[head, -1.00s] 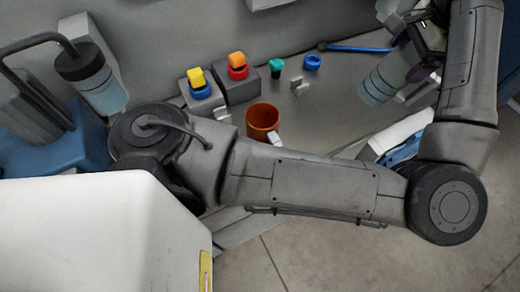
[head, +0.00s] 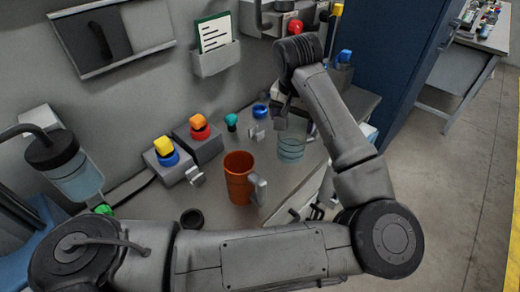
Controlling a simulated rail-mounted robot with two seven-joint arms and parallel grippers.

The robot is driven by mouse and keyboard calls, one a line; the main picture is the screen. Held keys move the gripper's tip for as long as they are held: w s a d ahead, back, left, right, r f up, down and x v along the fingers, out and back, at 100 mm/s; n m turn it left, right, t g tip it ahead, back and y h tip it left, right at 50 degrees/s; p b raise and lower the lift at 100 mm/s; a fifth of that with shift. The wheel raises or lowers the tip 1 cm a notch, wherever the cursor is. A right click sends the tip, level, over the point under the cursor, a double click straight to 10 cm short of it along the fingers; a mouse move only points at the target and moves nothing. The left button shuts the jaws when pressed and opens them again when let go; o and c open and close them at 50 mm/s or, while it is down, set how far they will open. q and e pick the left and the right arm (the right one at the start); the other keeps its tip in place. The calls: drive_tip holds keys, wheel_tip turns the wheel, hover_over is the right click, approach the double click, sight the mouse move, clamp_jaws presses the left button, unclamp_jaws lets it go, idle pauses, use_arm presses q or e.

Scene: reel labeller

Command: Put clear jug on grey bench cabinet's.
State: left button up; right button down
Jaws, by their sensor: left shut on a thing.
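The clear jug (head: 291,148), a see-through bluish cylinder with ring lines, is at the right part of the grey bench cabinet's top (head: 165,205). My left gripper (head: 283,118) is just above and beside it, shut on it. The fingers are small and partly covered by my wrist. The jug looks upright and low over the bench top; I cannot tell if its base touches. My right gripper is not in view.
An orange mug (head: 239,180) stands left of the jug. Button boxes with yellow-blue (head: 166,152) and orange-red (head: 199,128) tops, a teal knob (head: 231,121) and a blue ring (head: 260,111) are farther back. A tall blue cabinet (head: 400,75) stands at the right.

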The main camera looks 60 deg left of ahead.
use_arm(q)
drive_tip(key=s+a+f+b, duration=0.2)
drive_tip(key=s+a+f, duration=0.3)
drive_tip(key=f, duration=0.3)
drive_tip(key=shift+s+f, duration=0.25)
drive_tip(key=shift+s, duration=0.15)
drive_tip(key=shift+f+b, duration=0.15)
drive_tip(key=shift+b, duration=0.2)
drive_tip(key=o, duration=1.1)
